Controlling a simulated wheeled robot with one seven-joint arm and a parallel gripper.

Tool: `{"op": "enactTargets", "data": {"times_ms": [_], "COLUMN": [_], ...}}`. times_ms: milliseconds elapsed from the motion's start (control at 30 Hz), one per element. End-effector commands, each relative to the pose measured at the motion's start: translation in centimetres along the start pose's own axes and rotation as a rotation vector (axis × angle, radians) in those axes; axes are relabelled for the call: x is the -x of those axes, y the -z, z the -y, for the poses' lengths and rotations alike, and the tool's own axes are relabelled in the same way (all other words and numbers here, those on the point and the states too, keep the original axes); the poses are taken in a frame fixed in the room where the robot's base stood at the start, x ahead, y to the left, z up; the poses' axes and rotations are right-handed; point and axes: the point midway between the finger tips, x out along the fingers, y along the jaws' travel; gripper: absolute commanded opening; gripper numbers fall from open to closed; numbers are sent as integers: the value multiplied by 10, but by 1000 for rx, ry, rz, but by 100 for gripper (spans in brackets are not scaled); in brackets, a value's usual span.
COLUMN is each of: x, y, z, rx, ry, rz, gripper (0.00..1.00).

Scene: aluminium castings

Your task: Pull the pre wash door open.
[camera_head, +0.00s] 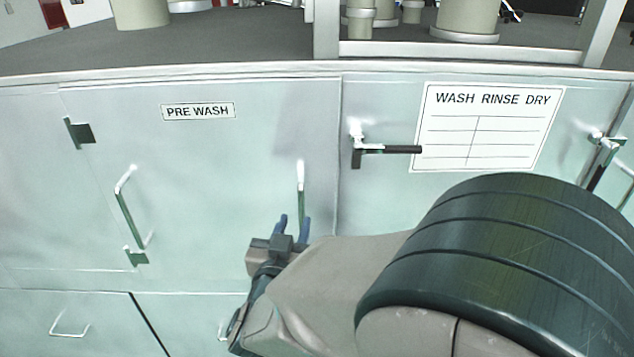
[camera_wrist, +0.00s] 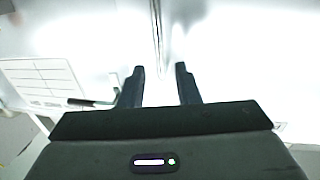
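The pre wash door (camera_head: 220,160) is a pale green-grey metal panel with a "PRE WASH" label (camera_head: 198,111). It looks shut, flush with the front. A slim upright handle (camera_head: 301,190) stands near its right side, and another bar handle (camera_head: 128,205) is on the left. My gripper (camera_head: 293,227) is just below the right handle, its two blue fingers pointing up toward the panel. In the wrist view my gripper (camera_wrist: 161,80) is open and empty. A thin upright bar, seemingly the handle (camera_wrist: 157,30), lies beyond the fingertips, in line with the gap. Contact cannot be told.
Right of the door is a panel with a "WASH RINSE DRY" sign (camera_head: 487,127) and a black-gripped lever latch (camera_head: 385,149). A lower drawer handle (camera_head: 70,328) is at bottom left. A grey top surface (camera_head: 230,40) with cylindrical castings runs above. My arm covers the lower right.

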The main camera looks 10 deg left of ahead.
Motion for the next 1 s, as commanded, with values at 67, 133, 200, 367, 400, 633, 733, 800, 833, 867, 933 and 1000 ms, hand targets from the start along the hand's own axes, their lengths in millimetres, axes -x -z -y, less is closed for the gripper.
{"op": "enactTargets", "data": {"times_ms": [67, 133, 200, 367, 400, 633, 733, 800, 833, 867, 933, 1000], "x": [-18, -32, -44, -65, -68, -74, -74, -74, -74, -74, -74, -74], "y": [1, 1, 1, 1, 0, 0, 0, 0, 0, 0, 0, 0], "z": [0, 0, 0, 0, 0, 0, 0, 0, 0, 0, 0, 0], "rx": [3, 3, 2, 1, 0, 0, 0, 0, 0, 0, 0, 0], "ry": [-3, -2, -2, 0, 0, 2, 2, 2, 2, 2, 2, 2], "rz": [-1, -1, 0, 0, 0, 1, 1, 1, 1, 1, 1, 1], "gripper": [29, 29, 29, 29, 29, 29, 29, 27, 18, 10, 0, 0]}}
